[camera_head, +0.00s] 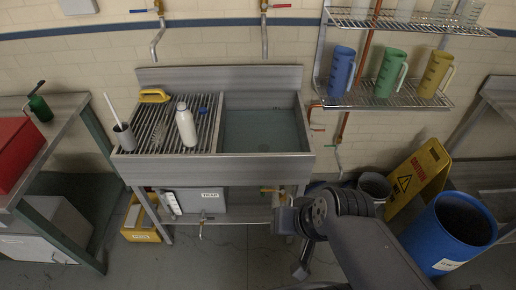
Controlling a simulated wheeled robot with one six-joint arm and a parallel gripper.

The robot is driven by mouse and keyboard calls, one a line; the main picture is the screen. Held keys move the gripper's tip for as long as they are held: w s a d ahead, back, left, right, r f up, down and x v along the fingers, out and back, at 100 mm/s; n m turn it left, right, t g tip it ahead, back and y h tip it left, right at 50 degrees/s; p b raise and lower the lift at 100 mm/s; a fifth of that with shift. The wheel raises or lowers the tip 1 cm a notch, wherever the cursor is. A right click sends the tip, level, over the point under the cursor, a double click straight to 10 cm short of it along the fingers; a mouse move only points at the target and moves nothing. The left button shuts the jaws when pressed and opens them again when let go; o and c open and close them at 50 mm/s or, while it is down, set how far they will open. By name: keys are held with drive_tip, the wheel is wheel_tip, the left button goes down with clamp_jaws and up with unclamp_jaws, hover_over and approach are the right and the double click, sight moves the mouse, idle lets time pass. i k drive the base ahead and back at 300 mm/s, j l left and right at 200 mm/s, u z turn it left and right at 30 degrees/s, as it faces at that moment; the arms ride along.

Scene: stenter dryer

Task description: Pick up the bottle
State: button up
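A white bottle (187,127) with a narrower neck stands upright on the slatted drainboard (151,146) of a metal sink unit, left of the basin. My gripper (301,268) is at the dark end of my arm, low in front of the sink's right side. It is well below and to the right of the bottle, apart from it. The fingers are small and partly hidden by my arm, so their opening is unclear.
The basin (262,132) is right of the bottle. A grey cup with a white stick (124,137), a yellow-handled brush (154,96) and a small blue item (203,110) share the drainboard. A blue barrel (447,232) and yellow caution sign (418,177) stand right.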

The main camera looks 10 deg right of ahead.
sight(185, 118)
drive_tip(key=i+j+z, duration=0.35)
drive_tip(key=j, duration=0.25)
drive_tip(key=i+j+z, duration=0.35)
drive_tip(key=j, duration=0.35)
